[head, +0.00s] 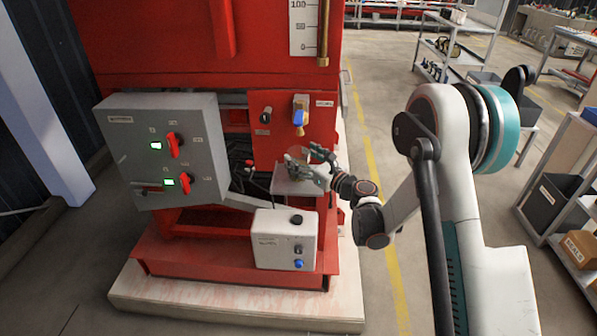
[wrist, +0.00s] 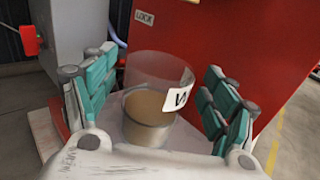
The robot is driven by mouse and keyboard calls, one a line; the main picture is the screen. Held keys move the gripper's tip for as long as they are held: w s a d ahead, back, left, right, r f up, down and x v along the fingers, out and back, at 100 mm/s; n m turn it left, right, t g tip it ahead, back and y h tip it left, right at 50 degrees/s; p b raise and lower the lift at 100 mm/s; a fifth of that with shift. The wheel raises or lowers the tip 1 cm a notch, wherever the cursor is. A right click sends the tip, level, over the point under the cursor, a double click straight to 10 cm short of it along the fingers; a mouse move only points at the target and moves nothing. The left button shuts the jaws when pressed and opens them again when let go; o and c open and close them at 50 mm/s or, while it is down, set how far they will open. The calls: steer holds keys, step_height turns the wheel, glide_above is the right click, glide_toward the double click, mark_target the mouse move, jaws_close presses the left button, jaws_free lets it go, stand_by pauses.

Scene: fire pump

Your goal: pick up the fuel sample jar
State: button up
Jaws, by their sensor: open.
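The fuel sample jar (wrist: 152,102) is a clear cup with brown liquid in its lower part and a white label on its side. In the wrist view it stands upright between the two fingers of my gripper (wrist: 152,100), which is open. Gaps show between the jar and the fingers on both sides. In the head view my gripper (head: 312,165) is at a small grey shelf (head: 290,186) on the front of the red pump unit. The jar (head: 296,155) is faint there and partly hidden by the fingers.
A grey control box (head: 165,150) with red switches is left of the shelf. A small white box (head: 284,240) with knobs is below it. A blue-handled valve (head: 299,118) is just above. Open floor lies to the right, with shelving (head: 565,200) beyond my arm.

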steer(key=shift+x, duration=0.9)
jaws_close()
